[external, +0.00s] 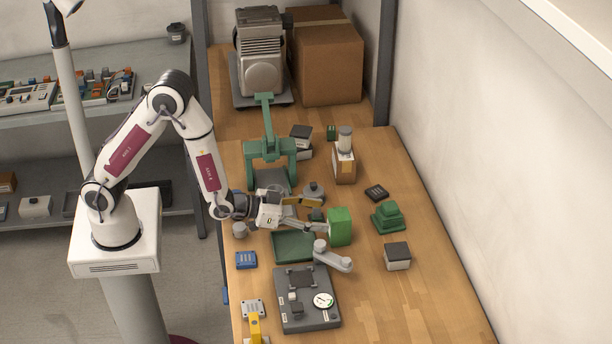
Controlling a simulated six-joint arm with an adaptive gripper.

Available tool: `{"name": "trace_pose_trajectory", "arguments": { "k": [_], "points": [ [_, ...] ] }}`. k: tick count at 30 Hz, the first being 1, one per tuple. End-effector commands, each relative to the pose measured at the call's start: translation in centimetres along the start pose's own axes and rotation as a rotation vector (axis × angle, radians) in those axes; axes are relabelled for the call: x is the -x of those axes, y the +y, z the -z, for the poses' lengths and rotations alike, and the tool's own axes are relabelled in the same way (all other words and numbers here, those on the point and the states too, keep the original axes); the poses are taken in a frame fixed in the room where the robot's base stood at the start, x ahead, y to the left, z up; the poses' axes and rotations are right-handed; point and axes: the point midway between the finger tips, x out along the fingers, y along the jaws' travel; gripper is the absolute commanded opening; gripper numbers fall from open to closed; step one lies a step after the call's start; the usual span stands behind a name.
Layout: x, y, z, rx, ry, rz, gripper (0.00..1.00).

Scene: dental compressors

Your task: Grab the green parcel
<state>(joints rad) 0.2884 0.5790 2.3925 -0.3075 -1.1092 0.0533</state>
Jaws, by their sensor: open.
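The green parcel (340,227) is a bright green box standing upright on the wooden bench, right of the dark green tray. My gripper (323,216) reaches in from the left, with its fingers spread and pointing right toward the parcel. One finger ends at or very near the parcel's left side; I cannot tell whether it touches. The other finger ends higher, left of the parcel's top edge. Nothing is seen held between the fingers.
Below my gripper lie a dark green tray (293,246) and a grey lever arm (333,258). A gauge plate (307,300) is in front. A green press (270,150) stands behind. A green stepped block (387,217) and a grey box (397,256) stand to the right. Bench room is clear at front right.

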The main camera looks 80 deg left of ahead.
Motion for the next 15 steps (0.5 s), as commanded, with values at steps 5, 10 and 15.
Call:
{"name": "trace_pose_trajectory", "arguments": {
  "k": [5, 10, 15],
  "points": [
    [-1.2, 0.0, 0.0, 0.0, -0.001, 0.0, 0.62],
    [-1.5, 0.0, 0.0, -0.001, -0.002, 0.0, 0.62],
    [-1.5, 0.0, 0.0, 0.0, -0.001, 0.0, 0.62]
  ]
}}
